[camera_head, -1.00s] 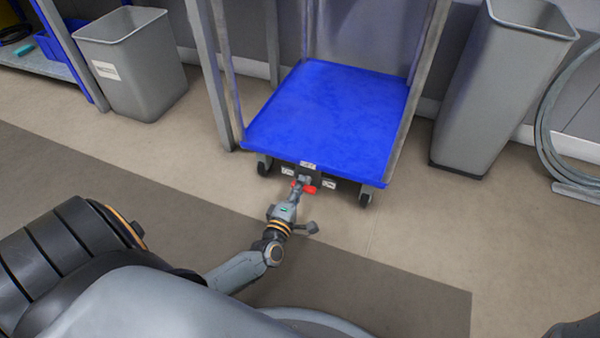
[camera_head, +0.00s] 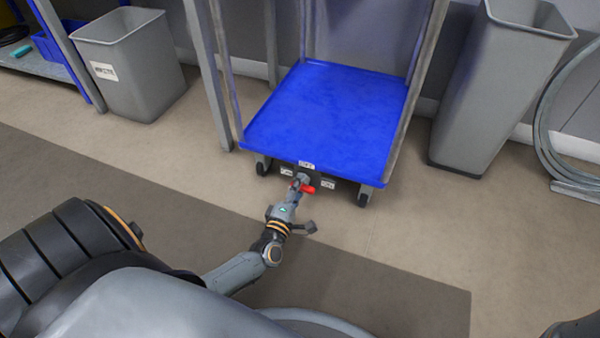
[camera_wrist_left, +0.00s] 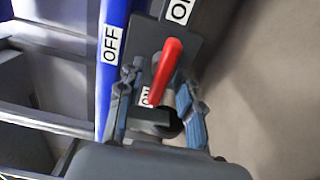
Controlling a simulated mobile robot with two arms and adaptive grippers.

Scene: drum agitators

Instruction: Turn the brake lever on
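The red brake lever (camera_head: 308,188) sits on a dark plate (camera_head: 315,177) at the front edge of the blue cart (camera_head: 330,115). In the left wrist view the red lever (camera_wrist_left: 166,70) points up between an "OFF" label (camera_wrist_left: 111,44) and a partly cut-off "ON" label (camera_wrist_left: 180,10). A third label (camera_wrist_left: 146,96) is partly hidden behind it. My left gripper (camera_head: 299,186) is at the lever. In the wrist view its fingers (camera_wrist_left: 160,103) are spread, one on each side of the lever's lower end; I cannot tell whether either touches it. My right gripper is out of view.
Grey bins stand on both sides, one at left (camera_head: 135,65) and one at right (camera_head: 500,85). Grey posts rise beside the cart. A coiled hose (camera_head: 560,130) is at the right edge. The floor in front of the cart is clear.

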